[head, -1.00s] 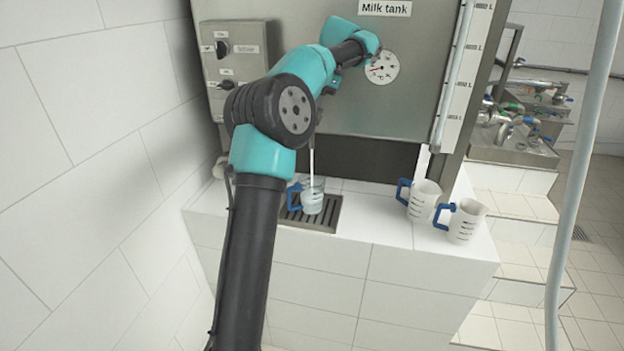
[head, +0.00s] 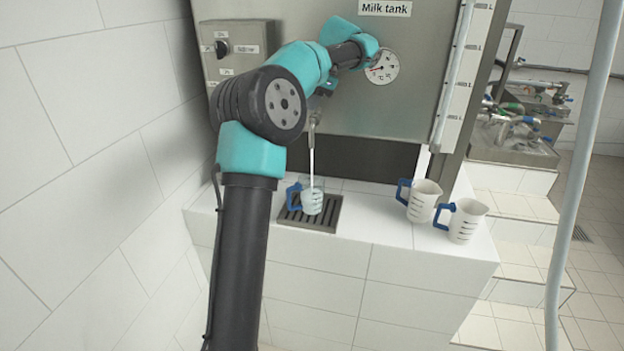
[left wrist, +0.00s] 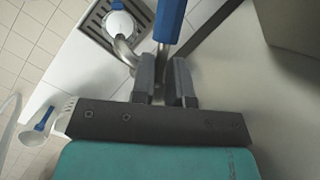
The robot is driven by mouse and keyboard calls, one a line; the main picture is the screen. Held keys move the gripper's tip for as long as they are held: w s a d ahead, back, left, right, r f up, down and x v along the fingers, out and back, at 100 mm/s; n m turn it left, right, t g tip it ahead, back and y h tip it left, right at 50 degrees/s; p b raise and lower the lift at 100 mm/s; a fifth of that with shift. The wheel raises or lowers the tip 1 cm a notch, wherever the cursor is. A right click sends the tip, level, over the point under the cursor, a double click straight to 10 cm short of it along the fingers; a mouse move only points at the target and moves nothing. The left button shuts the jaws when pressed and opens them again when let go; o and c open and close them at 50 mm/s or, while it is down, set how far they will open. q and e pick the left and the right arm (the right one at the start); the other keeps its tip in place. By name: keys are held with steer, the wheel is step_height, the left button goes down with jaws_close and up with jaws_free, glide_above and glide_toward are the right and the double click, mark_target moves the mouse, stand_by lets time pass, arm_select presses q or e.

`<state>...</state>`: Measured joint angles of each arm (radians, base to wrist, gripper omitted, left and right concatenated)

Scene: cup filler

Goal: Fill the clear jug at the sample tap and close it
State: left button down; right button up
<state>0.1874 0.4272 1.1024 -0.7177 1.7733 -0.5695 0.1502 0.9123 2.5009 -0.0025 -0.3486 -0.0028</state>
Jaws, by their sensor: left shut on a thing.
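The clear jug (head: 312,203) with a blue handle stands upright on the drain grate under the sample tap (head: 314,113). A white stream runs from the tap into it, and white milk shows inside. In the left wrist view the jug (left wrist: 119,24) is seen from above, and the metal tap spout (left wrist: 124,52) lies beside my fingers. My left gripper (left wrist: 164,82) is shut on the tap's blue lever (left wrist: 170,22). In the head view my arm partly hides the tap and lever. My right gripper is not in view.
Two white jugs (head: 424,201) (head: 465,221) with blue handles stand on the tiled ledge at right. The drain grate (head: 327,222) lies under the jug. The steel milk tank (head: 415,95) has a gauge (head: 382,67). A grey pole (head: 577,180) stands in front at right.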

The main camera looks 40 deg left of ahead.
arm_select(q)
steer(key=shift+a+r+m+t+y, duration=0.1)
steer(key=shift+a+m+t+y, duration=0.15)
steer(key=shift+m, duration=0.4)
steer(key=shift+a+m+t+y, duration=0.15)
steer(key=shift+a+m+t, duration=0.1)
steer(key=shift+m, duration=0.4)
steer(key=shift+d, duration=0.1)
stand_by(6.6)
